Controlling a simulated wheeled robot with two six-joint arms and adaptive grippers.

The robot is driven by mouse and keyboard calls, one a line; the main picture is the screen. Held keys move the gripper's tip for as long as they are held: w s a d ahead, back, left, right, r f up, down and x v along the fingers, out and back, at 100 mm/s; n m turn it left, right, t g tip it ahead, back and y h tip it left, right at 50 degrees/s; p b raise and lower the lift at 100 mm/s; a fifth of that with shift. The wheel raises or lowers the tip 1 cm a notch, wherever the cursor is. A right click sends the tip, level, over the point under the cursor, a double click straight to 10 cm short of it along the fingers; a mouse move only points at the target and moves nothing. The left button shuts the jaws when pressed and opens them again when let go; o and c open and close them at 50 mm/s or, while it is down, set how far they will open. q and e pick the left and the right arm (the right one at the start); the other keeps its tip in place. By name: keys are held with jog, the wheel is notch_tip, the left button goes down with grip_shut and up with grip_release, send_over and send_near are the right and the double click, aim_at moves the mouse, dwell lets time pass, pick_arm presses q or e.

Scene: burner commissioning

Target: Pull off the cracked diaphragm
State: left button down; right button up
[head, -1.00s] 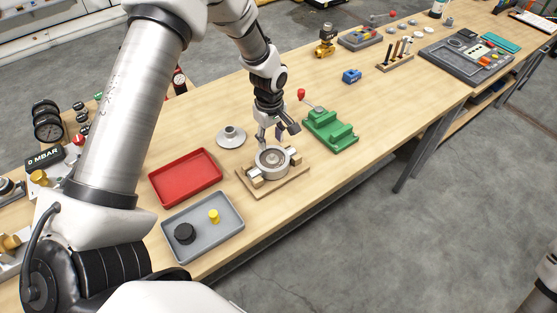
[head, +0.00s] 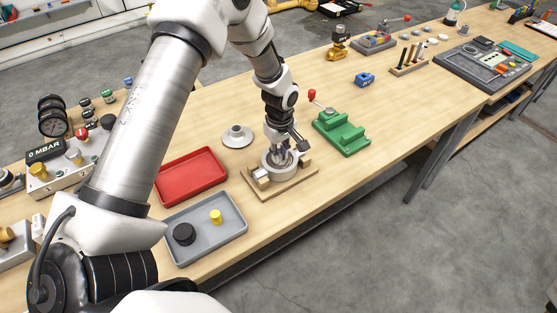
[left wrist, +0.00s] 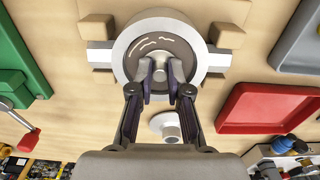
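The diaphragm (left wrist: 160,43) is a dark disc with pale curved marks, seated inside a round silver housing (left wrist: 122,62). A small grey hub (left wrist: 160,72) stands at its centre. The housing sits on a wooden fixture (head: 297,188) between light wooden blocks. My left gripper (head: 281,155) points down into the housing. In the left wrist view my left gripper (left wrist: 160,65) has one finger on each side of the hub, and I see no firm grip on it. The fingers hide part of the disc. My right gripper is not in view.
A red tray (head: 190,178) and a grey tray (head: 236,232) with a black knob and a yellow piece lie left of the fixture. A silver flanged cover (head: 237,136) stands behind. A green fixture (head: 341,132) with a red-knobbed lever is to the right.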

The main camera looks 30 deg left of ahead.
pick_arm(q)
jog(key=c, duration=1.8)
grip_release()
jog(key=shift+f, duration=0.1)
grip_shut()
jog(key=shift+w+r+p, duration=0.1)
jog(key=shift+r+p, duration=0.2)
jog(key=shift+r+p, duration=0.75)
jog(key=shift+r, duration=0.1)
notch_tip(320, 180, up, 4)
jog(key=p, duration=0.3)
jog(key=shift+r+p, duration=0.1)
jog(key=shift+p, duration=0.25)
